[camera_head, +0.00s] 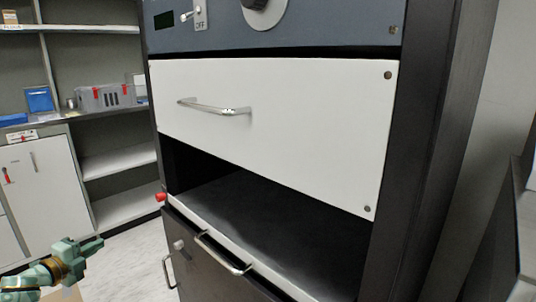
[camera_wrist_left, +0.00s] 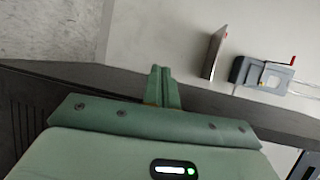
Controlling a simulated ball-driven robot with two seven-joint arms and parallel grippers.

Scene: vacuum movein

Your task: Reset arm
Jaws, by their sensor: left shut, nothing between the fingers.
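My left gripper (camera_head: 92,246) is at the lower left of the head view, green, with its fingers together and nothing between them. It is in the air, to the left of the dark cabinet and apart from it. In the left wrist view, the shut fingers (camera_wrist_left: 163,88) point up past my green wrist housing. My right gripper is in neither view.
The dark cabinet has a white front panel (camera_head: 290,130) with a handle, above an open bay (camera_head: 270,225). A lower door with a handle (camera_head: 222,252) is below. Shelves (camera_head: 120,160) and a white cupboard (camera_head: 38,185) stand at the left. Pale floor (camera_head: 130,245) lies between.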

